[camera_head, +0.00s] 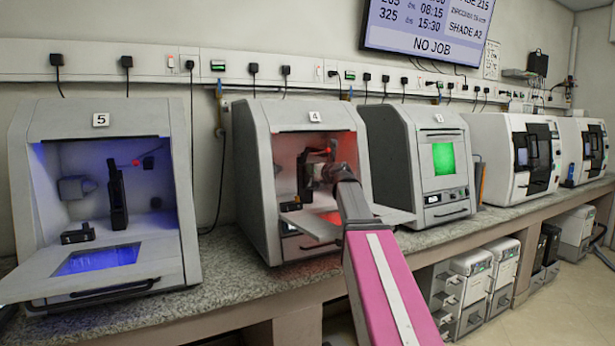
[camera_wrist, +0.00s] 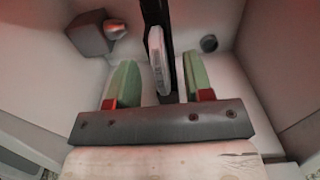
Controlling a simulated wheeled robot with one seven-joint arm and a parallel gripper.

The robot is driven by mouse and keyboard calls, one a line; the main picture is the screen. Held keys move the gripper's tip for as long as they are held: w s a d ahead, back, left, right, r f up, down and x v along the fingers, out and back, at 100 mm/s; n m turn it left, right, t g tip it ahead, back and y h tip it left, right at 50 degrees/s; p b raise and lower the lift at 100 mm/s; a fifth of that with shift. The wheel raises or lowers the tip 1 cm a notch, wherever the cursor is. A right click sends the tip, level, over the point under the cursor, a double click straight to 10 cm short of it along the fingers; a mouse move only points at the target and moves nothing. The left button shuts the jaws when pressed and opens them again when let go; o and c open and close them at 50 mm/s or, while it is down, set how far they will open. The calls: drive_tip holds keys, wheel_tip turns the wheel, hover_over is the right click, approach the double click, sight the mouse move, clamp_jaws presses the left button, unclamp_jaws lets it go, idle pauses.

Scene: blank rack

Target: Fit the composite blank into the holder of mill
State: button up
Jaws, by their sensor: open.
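My arm reaches into the open mill 4 (camera_head: 256,190), whose chamber is lit red. In the wrist view my gripper (camera_wrist: 161,68) is open, with its two green fingers apart on either side of a white blank (camera_wrist: 157,50). The blank is seen nearly edge-on against the dark upright holder (camera_wrist: 173,45). Gaps show between the blank and both fingers. I cannot tell how fully the blank sits in the holder. In the head view the dark holder (camera_head: 303,175) shows in part, and my arm hides much of the chamber.
In the wrist view a grey spindle block (camera_wrist: 88,33) is at upper left and chamber walls are close on both sides. Mill 4's lowered door (camera_head: 308,223) lies under my arm. Mill 5 (camera_head: 30,180) stands open, lit blue. A closed mill with a green window (camera_head: 443,158) is at right.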

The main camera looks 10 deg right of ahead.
sight(308, 174)
drive_tip(key=x, duration=0.5)
drive_tip(key=shift+a+r, duration=0.1)
drive_tip(key=shift+a, duration=0.15)
drive_tip(key=shift+s, duration=0.1)
clamp_jaws()
